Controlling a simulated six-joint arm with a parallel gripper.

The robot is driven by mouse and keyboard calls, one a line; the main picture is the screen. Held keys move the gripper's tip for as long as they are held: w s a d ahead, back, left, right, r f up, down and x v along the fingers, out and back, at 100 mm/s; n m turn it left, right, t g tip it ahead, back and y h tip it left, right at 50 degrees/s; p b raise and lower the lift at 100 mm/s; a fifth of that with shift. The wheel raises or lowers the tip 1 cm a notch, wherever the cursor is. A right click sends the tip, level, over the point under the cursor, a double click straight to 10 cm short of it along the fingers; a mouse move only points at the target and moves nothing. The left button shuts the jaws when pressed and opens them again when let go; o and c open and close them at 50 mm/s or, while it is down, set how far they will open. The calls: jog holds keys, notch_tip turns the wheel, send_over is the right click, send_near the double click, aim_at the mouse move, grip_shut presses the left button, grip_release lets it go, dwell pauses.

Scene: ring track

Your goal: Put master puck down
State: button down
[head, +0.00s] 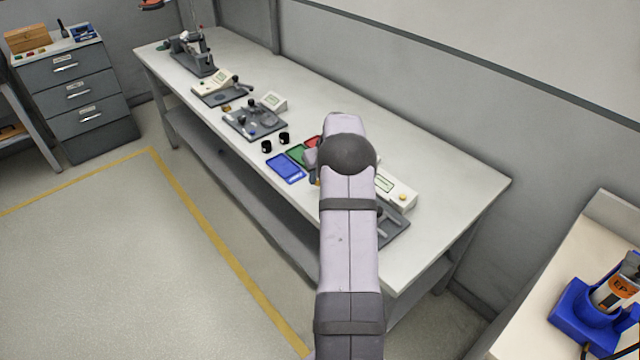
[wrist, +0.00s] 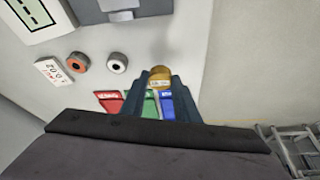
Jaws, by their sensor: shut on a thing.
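In the wrist view my gripper (wrist: 161,86) is shut on a brass-coloured puck, the master puck (wrist: 160,74), which has a pale marked band on its side. The puck shows between the two dark fingertips, over or in front of the pale bench top. I cannot tell whether it touches the bench. In the head view my own arm hides the gripper and most of what lies under it.
Red (wrist: 110,102), green (wrist: 149,105) and blue (wrist: 167,106) trays lie beside the fingers. An orange-and-dark ring (wrist: 77,62), a white-and-dark ring (wrist: 117,62) and a white label (wrist: 52,72) lie left. Two black cylinders (head: 266,147) stand on the bench (head: 455,185).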

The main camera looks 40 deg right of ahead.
jog(key=shift+f+p, duration=0.45)
jog(key=shift+f, duration=1.35)
jog(key=shift+f, duration=0.2)
jog(key=c, duration=1.4)
grip_release()
jog(key=shift+o, duration=0.2)
jog(key=shift+r, duration=0.3)
jog(key=shift+s+r, duration=0.15)
jog(key=shift+r, duration=0.1)
jog(key=b+v, duration=0.3)
jog(key=v, duration=0.8)
jog(key=shift+r, duration=0.15)
